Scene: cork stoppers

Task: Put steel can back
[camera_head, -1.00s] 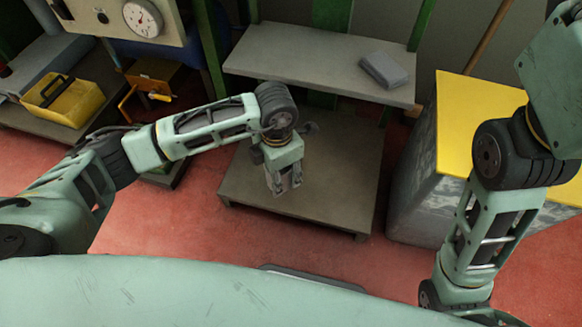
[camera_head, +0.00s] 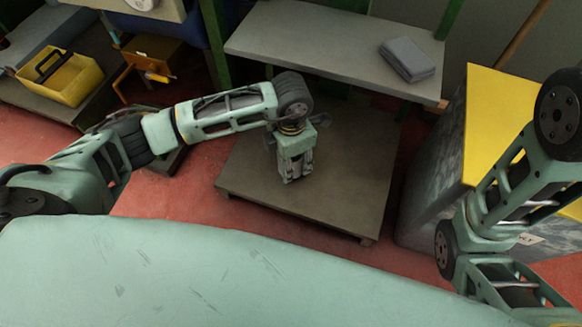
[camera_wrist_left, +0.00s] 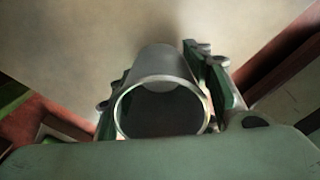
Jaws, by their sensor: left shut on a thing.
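The steel can (camera_wrist_left: 155,66) is a plain grey metal cylinder with an open round end facing the camera in the left wrist view. My left gripper (camera_head: 295,170) is shut on it, with a finger on each side. In the head view the gripper points down over the low grey-brown platform (camera_head: 240,178), and the can is mostly hidden between the fingers. I cannot tell whether the can touches the platform. My right arm shows at the right of the head view, but its gripper is out of view.
A yellow-topped cabinet (camera_head: 490,105) stands to the right. A yellow toolbox (camera_head: 65,80) sits at the far left. Much of the platform around the gripper is bare.

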